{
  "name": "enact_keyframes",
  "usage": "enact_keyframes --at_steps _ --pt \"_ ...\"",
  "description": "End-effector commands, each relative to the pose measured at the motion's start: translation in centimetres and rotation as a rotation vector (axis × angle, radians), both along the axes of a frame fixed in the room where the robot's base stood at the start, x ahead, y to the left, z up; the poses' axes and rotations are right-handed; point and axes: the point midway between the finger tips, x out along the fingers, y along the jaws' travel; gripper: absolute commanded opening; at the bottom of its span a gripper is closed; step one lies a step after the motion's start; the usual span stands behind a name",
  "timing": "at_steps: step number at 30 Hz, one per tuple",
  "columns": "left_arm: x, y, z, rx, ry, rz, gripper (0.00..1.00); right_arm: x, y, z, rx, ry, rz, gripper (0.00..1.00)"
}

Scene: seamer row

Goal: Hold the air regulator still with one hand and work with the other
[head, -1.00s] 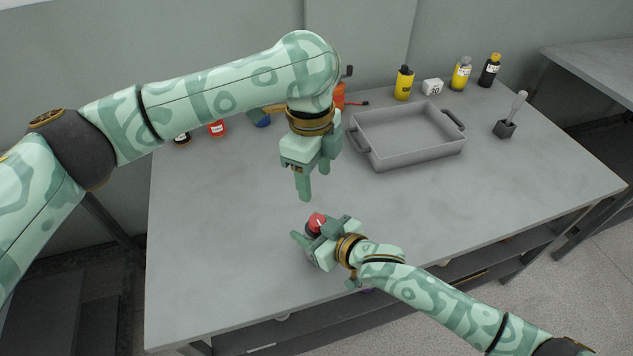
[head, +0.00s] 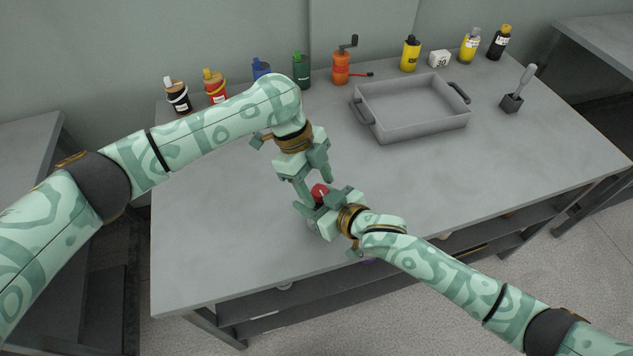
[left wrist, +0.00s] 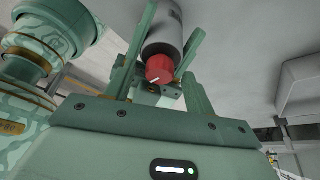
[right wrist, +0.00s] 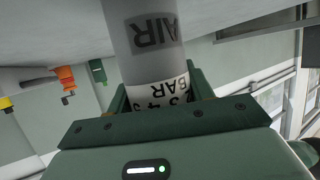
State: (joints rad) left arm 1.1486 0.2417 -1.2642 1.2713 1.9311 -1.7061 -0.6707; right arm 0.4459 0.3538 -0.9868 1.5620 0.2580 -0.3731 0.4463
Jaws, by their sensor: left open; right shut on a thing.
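The air regulator is a grey cylinder with a red knob (head: 320,190), near the front middle of the table. In the right wrist view its body (right wrist: 150,55) carries the letters AIR and a white band reading BAR with digits. My right gripper (head: 322,215) is shut on the regulator's body. My left gripper (head: 314,188) is open above it, fingers pointing down. In the left wrist view the red knob (left wrist: 159,69), with a white mark on it, lies between the open fingers; I cannot tell whether they touch it. The grippers hide most of the body in the head view.
A grey tray (head: 385,133) with handles stands at the back right of the table (head: 230,235). Several bottles and an orange device with a crank (head: 341,68) line the back edge. A dark holder with a grey handle (head: 512,103) stands at right. The table's left front is clear.

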Motion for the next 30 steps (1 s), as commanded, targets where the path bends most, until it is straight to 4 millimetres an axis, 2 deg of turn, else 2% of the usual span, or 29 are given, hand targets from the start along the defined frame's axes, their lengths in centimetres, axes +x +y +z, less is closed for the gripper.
enact_keyframes --at_steps 8,11,13,14,18,25,30 --pt "-0.03 -0.07 -0.25 0.002 -0.001 0.0 0.54 -0.01 -0.01 -0.04 -0.001 0.001 0.0 0.26" --pt "-0.03 -0.07 -0.24 0.001 -0.001 0.0 0.32 -0.01 -0.01 -0.04 -0.001 0.001 0.0 0.26" --pt "-0.03 -0.07 -0.23 0.001 -0.001 0.0 0.12 -0.01 -0.01 -0.04 -0.001 0.001 0.0 0.26" --pt "-0.03 -0.06 -0.22 0.001 -0.001 0.0 0.09 -0.01 -0.01 -0.04 -0.001 0.001 0.0 0.26" --pt "-0.05 -0.03 -0.23 0.001 -0.001 0.02 0.09 -0.02 0.0 -0.04 -0.001 0.001 0.0 0.26" --pt "-0.22 0.07 -0.21 0.001 -0.002 0.232 0.09 -0.03 0.0 -0.05 -0.001 0.001 0.0 0.26" --pt "-0.21 0.0 -0.17 0.0 -0.001 0.264 0.09 -0.03 0.01 -0.05 -0.001 0.001 0.0 0.26"
